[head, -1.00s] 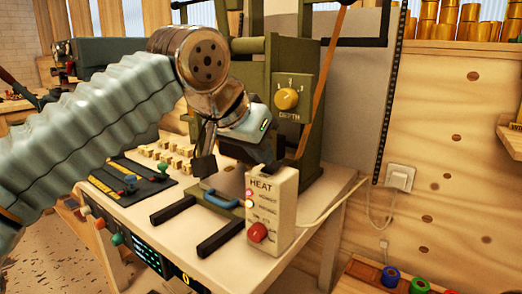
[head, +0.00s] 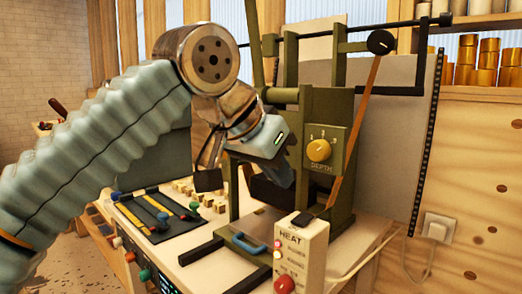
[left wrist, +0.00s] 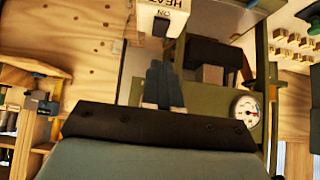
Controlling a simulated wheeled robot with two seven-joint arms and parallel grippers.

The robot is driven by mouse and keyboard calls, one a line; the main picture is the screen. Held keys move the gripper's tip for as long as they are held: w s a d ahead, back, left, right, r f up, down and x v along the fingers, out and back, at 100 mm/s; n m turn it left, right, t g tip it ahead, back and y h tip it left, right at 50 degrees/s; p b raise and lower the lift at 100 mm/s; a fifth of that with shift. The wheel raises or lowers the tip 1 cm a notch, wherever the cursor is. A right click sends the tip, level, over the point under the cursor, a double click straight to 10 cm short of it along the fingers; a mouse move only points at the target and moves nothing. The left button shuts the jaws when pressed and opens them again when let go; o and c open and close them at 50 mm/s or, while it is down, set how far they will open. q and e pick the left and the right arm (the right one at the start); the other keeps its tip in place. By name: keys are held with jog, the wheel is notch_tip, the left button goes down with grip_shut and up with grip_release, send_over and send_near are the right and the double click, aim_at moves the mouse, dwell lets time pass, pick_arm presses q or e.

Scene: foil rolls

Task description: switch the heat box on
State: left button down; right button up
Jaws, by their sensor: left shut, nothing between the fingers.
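The heat box (head: 301,258) is a cream box marked HEAT, standing upright at the table's front right corner. A black switch (head: 303,219) sits on its top; in the left wrist view the switch (left wrist: 160,27) shows beside the word ON. The box front has small reddish and orange lamps (head: 277,249) and a red knob (head: 284,285). My left gripper (head: 285,178) is shut and empty, above and left of the box top, apart from it. Its fingers (left wrist: 160,82) point toward the box in the left wrist view. My right gripper is not in view.
The olive press frame (head: 345,135) with a yellow depth knob (head: 318,150) stands close behind the box. A blue handle (head: 250,243) lies left of it. A cable runs to the wall socket (head: 438,228). A black tool mat (head: 158,217) lies at left.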

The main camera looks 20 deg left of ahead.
pick_arm(q)
jog(key=s+f+v, duration=0.1)
jog(key=v, duration=0.5)
jog(key=shift+a+r, duration=0.2)
jog(key=shift+s, duration=0.1)
